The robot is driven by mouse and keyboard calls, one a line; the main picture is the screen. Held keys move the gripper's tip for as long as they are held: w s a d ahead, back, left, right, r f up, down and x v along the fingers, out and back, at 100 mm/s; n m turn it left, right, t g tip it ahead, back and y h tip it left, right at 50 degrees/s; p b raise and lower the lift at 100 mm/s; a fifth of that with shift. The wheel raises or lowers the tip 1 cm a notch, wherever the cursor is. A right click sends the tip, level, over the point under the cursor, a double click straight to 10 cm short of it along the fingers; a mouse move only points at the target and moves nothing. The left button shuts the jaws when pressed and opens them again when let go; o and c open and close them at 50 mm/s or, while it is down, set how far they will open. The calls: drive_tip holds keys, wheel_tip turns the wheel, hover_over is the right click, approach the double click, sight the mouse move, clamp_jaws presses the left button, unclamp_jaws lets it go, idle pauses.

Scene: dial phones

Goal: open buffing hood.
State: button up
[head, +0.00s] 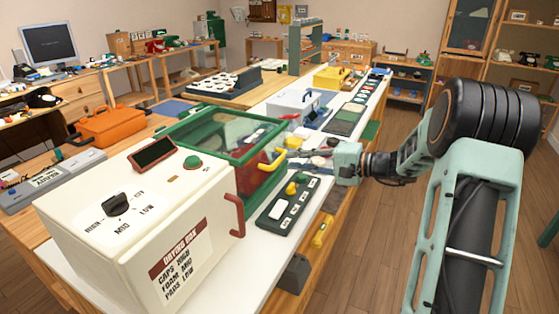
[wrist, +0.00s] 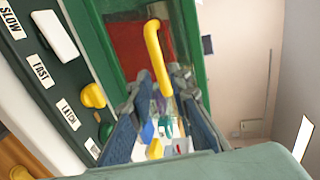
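The buffing hood is a green-framed box with clear panels (head: 222,133), standing behind the white drying box; its lid looks closed. A yellow bar handle (head: 272,164) is on its right-hand front, and it fills the middle of the wrist view (wrist: 155,52). A dark green control panel (head: 286,207) lies in front of the hood. In the wrist view it carries SLOW, FAST and LATCH labels, a white switch (wrist: 55,35) and a yellow knob (wrist: 93,96). My gripper (wrist: 158,84) is open, its fingers on either side of the handle's near end. Contact cannot be told.
The white drying box (head: 140,220) with a red handle stands close in front of the hood. A white case (head: 293,105) and a yellow case (head: 331,77) stand farther along the bench. Open wooden floor (head: 370,250) lies to the right.

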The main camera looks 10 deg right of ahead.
sight(282, 160)
drive_tip(key=x, duration=0.5)
drive_tip(key=shift+w+a+f, duration=0.1)
drive_tip(key=shift+a, duration=0.05)
clamp_jaws()
